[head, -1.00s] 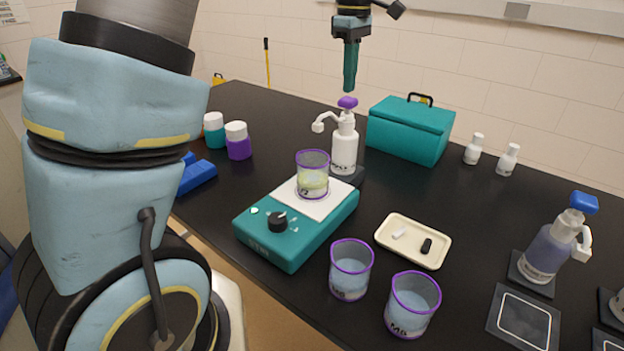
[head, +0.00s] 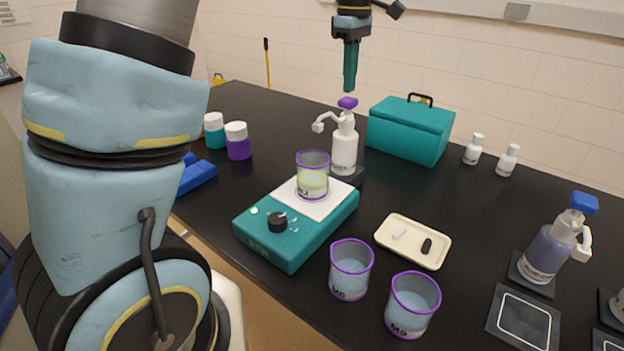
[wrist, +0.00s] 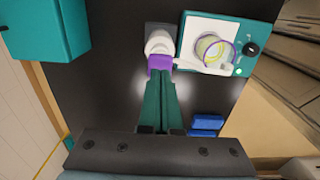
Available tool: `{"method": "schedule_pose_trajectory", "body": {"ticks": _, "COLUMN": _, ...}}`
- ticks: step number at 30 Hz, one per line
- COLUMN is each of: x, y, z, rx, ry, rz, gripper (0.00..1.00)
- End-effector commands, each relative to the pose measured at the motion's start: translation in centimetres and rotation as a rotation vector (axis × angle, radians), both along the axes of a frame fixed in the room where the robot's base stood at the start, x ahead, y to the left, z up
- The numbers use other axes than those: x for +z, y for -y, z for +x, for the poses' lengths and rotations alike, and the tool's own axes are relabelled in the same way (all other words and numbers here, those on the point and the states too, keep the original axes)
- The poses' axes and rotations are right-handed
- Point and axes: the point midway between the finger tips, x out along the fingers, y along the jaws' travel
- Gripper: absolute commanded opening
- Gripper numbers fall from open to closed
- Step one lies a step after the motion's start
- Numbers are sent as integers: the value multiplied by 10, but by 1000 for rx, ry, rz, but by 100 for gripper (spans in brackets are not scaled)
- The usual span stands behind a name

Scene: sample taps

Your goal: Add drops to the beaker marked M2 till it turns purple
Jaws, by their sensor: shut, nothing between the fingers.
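A purple-rimmed beaker (head: 313,182) stands on the white top of a teal stirrer (head: 285,243). It holds pale yellow-green liquid; its label is too small to read surely. A white dispenser bottle (head: 344,152) with a purple pump head (head: 347,103) stands just behind it, its spout pointing left in the head view. In the wrist view the spout reaches over the beaker (wrist: 213,48). My gripper (head: 350,87) is shut and empty, pointing down just above the pump head. In the wrist view the fingertips (wrist: 160,80) are at the purple head (wrist: 160,63); I cannot tell if they touch.
Two purple-rimmed beakers of bluish liquid (head: 350,270) (head: 412,305) stand in front. A cream tray (head: 412,242) holds two small bars. A teal box (head: 410,130) stands behind the dispenser. A blue-topped dispenser (head: 550,250) is at right.

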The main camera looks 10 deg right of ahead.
Motion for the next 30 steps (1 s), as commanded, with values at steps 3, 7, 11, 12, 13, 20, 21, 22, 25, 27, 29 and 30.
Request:
{"method": "schedule_pose_trajectory", "body": {"ticks": 3, "x": 0, "y": 0, "z": 0, "rx": 0, "ry": 0, "rz": 0, "gripper": 0}}
{"method": "schedule_pose_trajectory", "body": {"ticks": 7, "x": 0, "y": 0, "z": 0, "rx": 0, "ry": 0, "rz": 0, "gripper": 0}}
{"method": "schedule_pose_trajectory", "body": {"ticks": 11, "x": 0, "y": 0, "z": 0, "rx": 0, "ry": 0, "rz": 0, "gripper": 0}}
{"method": "schedule_pose_trajectory", "body": {"ticks": 12, "x": 0, "y": 0, "z": 0, "rx": 0, "ry": 0, "rz": 0, "gripper": 0}}
{"method": "schedule_pose_trajectory", "body": {"ticks": 13, "x": 0, "y": 0, "z": 0, "rx": 0, "ry": 0, "rz": 0, "gripper": 0}}
{"method": "schedule_pose_trajectory", "body": {"ticks": 20, "x": -6, "y": 0, "z": 0, "rx": 0, "ry": 0, "rz": 0, "gripper": 0}}
{"method": "schedule_pose_trajectory", "body": {"ticks": 21, "x": -8, "y": 0, "z": 0, "rx": 0, "ry": -1, "rz": 1, "gripper": 0}}
{"method": "schedule_pose_trajectory", "body": {"ticks": 22, "x": -9, "y": 0, "z": 0, "rx": 0, "ry": -1, "rz": 1, "gripper": 0}}
{"method": "schedule_pose_trajectory", "body": {"ticks": 25, "x": -12, "y": 0, "z": 0, "rx": 0, "ry": -1, "rz": 1, "gripper": 0}}
{"method": "schedule_pose_trajectory", "body": {"ticks": 27, "x": -14, "y": 0, "z": 0, "rx": 0, "ry": -1, "rz": 1, "gripper": 0}}
{"method": "schedule_pose_trajectory", "body": {"ticks": 29, "x": -16, "y": 0, "z": 0, "rx": 0, "ry": -1, "rz": 1, "gripper": 0}}
{"method": "schedule_pose_trajectory", "body": {"ticks": 30, "x": -18, "y": 0, "z": 0, "rx": 0, "ry": -1, "rz": 1, "gripper": 0}}
